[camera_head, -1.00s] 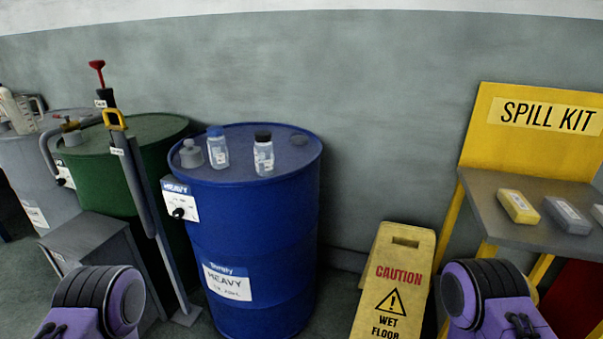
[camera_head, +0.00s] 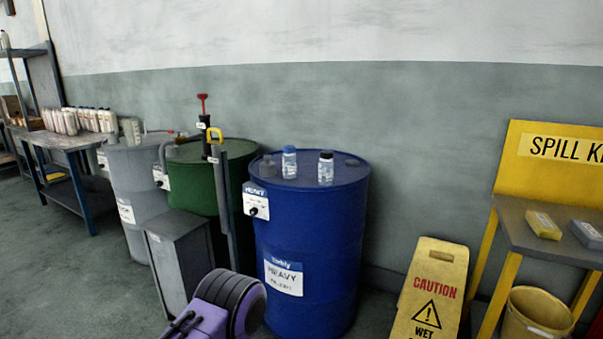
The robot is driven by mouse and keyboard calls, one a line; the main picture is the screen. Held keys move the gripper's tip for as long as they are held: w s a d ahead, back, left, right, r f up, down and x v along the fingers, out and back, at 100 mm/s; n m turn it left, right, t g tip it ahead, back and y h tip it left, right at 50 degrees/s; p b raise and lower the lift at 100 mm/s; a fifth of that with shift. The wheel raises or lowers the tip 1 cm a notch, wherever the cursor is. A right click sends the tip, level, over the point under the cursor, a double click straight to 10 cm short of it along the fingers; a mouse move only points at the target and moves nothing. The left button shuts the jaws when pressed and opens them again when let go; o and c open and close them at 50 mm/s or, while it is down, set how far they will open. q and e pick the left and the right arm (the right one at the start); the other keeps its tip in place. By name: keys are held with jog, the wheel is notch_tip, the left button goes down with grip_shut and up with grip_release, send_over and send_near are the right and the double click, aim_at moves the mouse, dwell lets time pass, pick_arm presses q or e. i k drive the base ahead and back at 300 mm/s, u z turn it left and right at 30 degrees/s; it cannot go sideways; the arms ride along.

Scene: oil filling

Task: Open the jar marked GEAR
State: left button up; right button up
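Two small clear jars stand upright on top of the blue drum (camera_head: 335,230). One is a jar with a blue lid (camera_head: 289,162), the other a jar with a black lid (camera_head: 326,167). Both lids appear to be on. Their labels are too small to read, so I cannot tell which, if either, is marked GEAR. Neither gripper shows; only a purple and black part of my arm is at the bottom, in front of the blue drum.
A green drum (camera_head: 190,185) with a red-handled pump and a grey drum (camera_head: 130,200) stand left. A grey cabinet (camera_head: 180,265) is in front of them. A bottle-laden table (camera_head: 60,140) is far left. A yellow caution sign (camera_head: 430,290) and spill kit stand (camera_head: 550,170) are right.

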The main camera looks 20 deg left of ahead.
aim_at(325, 166)
jog(key=u, duration=0.85)
jog(key=i, duration=1.45)
jog(key=z, duration=0.3)
